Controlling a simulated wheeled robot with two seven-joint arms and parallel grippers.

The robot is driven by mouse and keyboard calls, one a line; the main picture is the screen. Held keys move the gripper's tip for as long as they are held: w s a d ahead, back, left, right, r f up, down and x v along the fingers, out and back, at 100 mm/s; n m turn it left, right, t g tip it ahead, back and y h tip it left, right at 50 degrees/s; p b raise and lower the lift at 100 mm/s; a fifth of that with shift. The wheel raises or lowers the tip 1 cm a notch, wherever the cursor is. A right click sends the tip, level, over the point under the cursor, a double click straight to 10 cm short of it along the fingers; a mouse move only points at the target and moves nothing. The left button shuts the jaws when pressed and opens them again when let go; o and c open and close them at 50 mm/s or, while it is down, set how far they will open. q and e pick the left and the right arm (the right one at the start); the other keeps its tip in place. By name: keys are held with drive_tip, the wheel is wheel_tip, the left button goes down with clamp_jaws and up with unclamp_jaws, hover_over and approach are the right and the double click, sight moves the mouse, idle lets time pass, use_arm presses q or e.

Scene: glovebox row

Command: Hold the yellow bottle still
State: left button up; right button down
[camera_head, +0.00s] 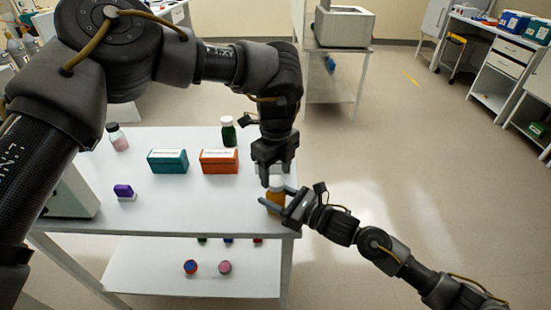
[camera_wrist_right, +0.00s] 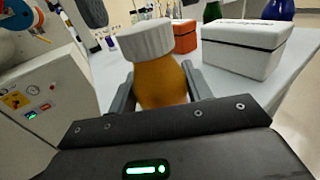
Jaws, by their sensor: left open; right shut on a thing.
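The yellow bottle (camera_head: 274,202) stands upright near the right edge of the white table, with a white ribbed cap. My right gripper (camera_head: 277,197) is shut on its body from the right. In the right wrist view the amber body (camera_wrist_right: 162,84) sits between the two fingers, and the cap (camera_wrist_right: 146,40) is clear above them. My left gripper (camera_head: 275,174) is open and points down right above the bottle, its fingers at the cap. Whether they touch the cap cannot be told.
A teal box (camera_head: 168,161), an orange box (camera_head: 219,161) and a green bottle (camera_head: 228,134) stand behind on the table (camera_head: 180,211). A purple-topped item (camera_head: 124,191) and a pink bottle (camera_head: 118,138) are further left. The table's right edge is close; open floor lies beyond.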

use_arm(q)
drive_tip(key=shift+f, duration=1.3)
